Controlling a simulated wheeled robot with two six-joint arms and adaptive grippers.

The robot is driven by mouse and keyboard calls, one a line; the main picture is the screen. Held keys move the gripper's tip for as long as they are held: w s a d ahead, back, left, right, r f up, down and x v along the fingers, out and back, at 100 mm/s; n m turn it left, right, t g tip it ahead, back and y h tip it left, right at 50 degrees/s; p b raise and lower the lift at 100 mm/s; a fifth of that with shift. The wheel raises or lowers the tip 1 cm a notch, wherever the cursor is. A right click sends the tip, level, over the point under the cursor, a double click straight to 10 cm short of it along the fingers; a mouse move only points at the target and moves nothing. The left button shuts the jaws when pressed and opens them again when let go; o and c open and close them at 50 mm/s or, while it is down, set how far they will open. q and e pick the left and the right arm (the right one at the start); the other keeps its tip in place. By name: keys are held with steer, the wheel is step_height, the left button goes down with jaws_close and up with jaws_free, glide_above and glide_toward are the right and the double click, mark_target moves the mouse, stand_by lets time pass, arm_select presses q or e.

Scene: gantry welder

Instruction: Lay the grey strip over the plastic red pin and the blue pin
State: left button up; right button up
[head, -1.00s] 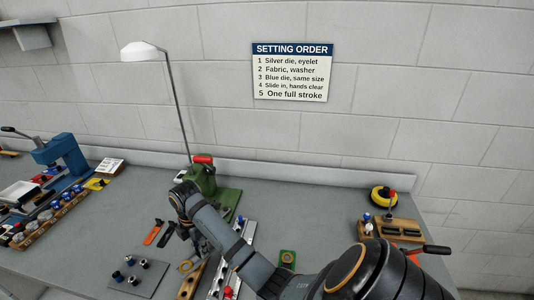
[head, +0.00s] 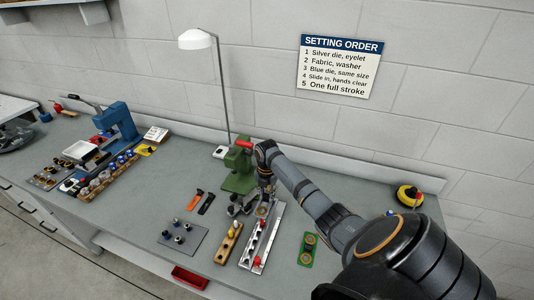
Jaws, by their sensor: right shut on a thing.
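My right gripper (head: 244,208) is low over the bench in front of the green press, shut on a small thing. This seems to be the grey strip, but it is mostly hidden by the fingers and cannot be made out clearly. A pale metal rail (head: 273,227) lies just right of the gripper. My left gripper is not in view.
An orange strip (head: 195,200) and a black strip (head: 207,203) lie left of the gripper. A wooden bar (head: 227,246), a dark plate with several knobs (head: 182,238), the green press (head: 240,178) and a green piece (head: 308,250) stand close around. The bench right of the green piece is partly hidden by my arm.

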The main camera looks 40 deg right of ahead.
mark_target(267, 199)
steer(key=f+b, duration=0.2)
steer(key=f, duration=0.1)
steer(key=shift+s+d+f+b, duration=0.15)
steer(key=shift+d+f+b, duration=0.05)
steer(key=shift+b, duration=0.15)
steer(key=shift+f+b, duration=0.55)
steer(key=shift+a+f, duration=0.1)
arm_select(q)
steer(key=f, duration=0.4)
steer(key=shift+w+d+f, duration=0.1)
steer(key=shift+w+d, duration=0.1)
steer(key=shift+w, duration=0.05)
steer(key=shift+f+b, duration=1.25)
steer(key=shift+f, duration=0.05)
arm_select(e)
steer(key=shift+f, duration=1.95)
steer(key=o, duration=1)
